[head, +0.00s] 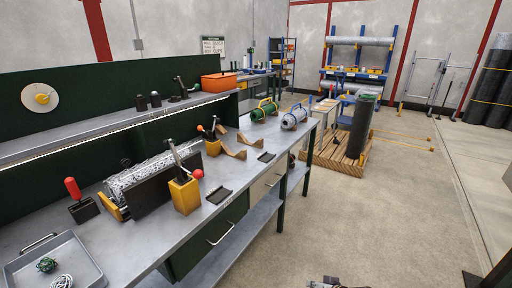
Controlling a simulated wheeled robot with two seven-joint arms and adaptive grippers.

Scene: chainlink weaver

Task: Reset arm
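Only a small part of one of my arms, probably the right gripper (335,284), shows at the bottom edge, right of centre. Most of it is cut off, and its fingers cannot be made out. It is over the floor, apart from the workbench (130,232), and I see nothing held. My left gripper is out of view. On the bench a roll of silvery wire mesh (150,172) lies in a dark holder. Beside it stands a yellow block (184,194) with a metal lever and a red ball knob (198,174).
A grey tray (88,262) with green and silver wire coils sits at the bench's near left. A red-handled tool (75,192) stands behind it. Green and blue-white spools (264,112) sit farther along. A wooden pallet (335,152) carries a dark roll.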

